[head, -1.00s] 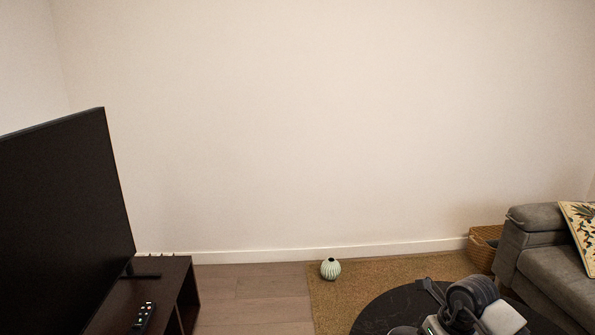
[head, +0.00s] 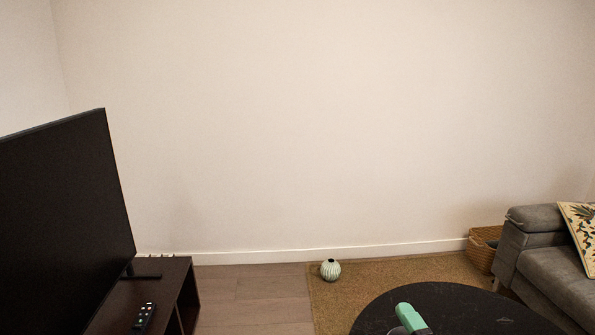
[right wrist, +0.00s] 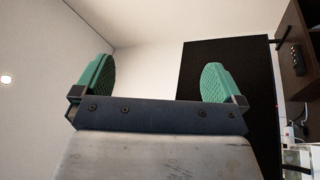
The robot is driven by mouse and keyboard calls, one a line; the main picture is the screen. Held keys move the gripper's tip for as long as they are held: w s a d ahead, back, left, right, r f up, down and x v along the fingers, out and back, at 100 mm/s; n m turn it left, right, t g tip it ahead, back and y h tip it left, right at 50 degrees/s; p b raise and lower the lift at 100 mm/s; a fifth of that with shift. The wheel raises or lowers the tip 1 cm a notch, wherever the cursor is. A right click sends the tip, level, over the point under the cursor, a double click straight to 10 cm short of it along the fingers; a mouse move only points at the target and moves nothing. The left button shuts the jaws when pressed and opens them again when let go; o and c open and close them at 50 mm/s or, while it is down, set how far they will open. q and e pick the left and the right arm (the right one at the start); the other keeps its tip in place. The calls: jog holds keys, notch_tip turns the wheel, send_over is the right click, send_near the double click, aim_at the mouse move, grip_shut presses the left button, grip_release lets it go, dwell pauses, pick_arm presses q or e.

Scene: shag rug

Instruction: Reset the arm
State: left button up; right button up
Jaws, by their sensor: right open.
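My right gripper (right wrist: 158,66) is open in the right wrist view. Its two green textured fingers are wide apart, with nothing between them. In the head view only a green fingertip (head: 409,317) of it shows at the bottom edge, in front of the black round table (head: 470,305). The rest of that arm is out of the frame. My left gripper is not in view.
A large black TV (head: 65,220) stands on a dark cabinet (head: 150,290) at left, with a remote (head: 143,317). A striped round vase (head: 330,269) sits on the tan rug (head: 390,270). A grey sofa (head: 555,265) and woven basket (head: 482,250) are at right.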

jog(key=s+d+f+m+g+h, duration=0.75)
jog(key=f+m+h, duration=0.25)
jog(key=f+m, duration=0.25)
jog(key=s+a+f+m+g+y, duration=0.1)
jog(key=s+f+g, duration=0.25)
jog(key=s, duration=0.45)
jog(key=s+a+f+m+g+y, duration=0.1)
jog(key=s+f+m+g, duration=0.15)
jog(key=s+g, duration=0.4)
notch_tip(320, 180, down, 23)
jog(key=s, duration=0.2)
jog(key=s+f+n+g, duration=0.1)
jog(key=s+f, duration=0.7)
jog(key=f, duration=0.6)
pick_arm(q)
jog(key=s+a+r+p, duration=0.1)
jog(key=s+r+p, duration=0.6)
jog(key=p, duration=0.6)
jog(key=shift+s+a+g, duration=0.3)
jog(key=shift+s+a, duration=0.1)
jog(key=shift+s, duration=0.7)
pick_arm(e)
jog(key=s+d+r, duration=0.2)
jog(key=s+r, duration=0.5)
jog(key=s, duration=0.2)
jog(key=shift+d+r+g, duration=0.25)
jog(key=shift+d+g, duration=0.05)
jog(key=shift+g, duration=0.05)
